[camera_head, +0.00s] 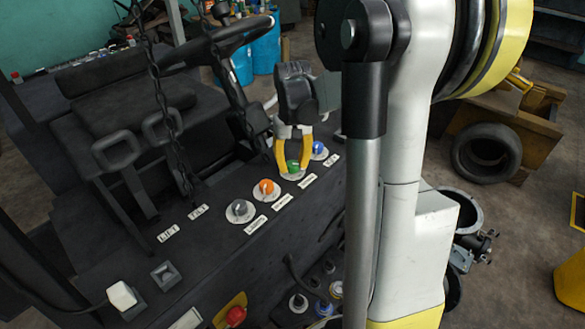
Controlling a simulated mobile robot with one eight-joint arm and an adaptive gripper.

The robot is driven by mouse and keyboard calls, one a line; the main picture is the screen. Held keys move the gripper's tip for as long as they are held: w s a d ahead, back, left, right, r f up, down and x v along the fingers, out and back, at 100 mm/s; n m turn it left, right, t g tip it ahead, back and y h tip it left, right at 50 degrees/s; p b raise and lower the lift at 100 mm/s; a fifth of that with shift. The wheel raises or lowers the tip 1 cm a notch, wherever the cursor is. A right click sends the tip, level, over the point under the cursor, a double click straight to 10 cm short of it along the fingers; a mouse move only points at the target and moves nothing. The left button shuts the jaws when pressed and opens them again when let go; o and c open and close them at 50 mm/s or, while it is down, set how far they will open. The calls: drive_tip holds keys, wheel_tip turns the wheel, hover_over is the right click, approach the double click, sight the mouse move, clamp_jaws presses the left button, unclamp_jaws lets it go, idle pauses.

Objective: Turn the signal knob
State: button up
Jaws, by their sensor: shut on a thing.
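A row of round knobs on white discs runs along the dark forklift panel (215,245): a grey knob (239,208), an orange knob (266,187), a green knob (293,166) and a blue knob (318,149). Each has a small white label beside it. The print is too small to tell which one reads signal. My gripper (293,170) points down from above with its yellow fingers on either side of the green knob, shut on it. The fingers partly cover the green knob and its disc.
Black levers (127,160) stand left of the knobs, and a chain (160,90) hangs by the steering wheel (218,42). My arm fills the middle right and hides part of the panel. A red button on a yellow plate (234,316) sits at the lower front.

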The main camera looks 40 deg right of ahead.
sight(293, 164)
drive_tip(key=shift+n+b, duration=0.5)
drive_tip(key=shift+n, duration=0.7)
drive_tip(key=o, duration=1.2)
drive_tip(key=shift+r, duration=0.1)
wheel_tip(293, 164, up, 12)
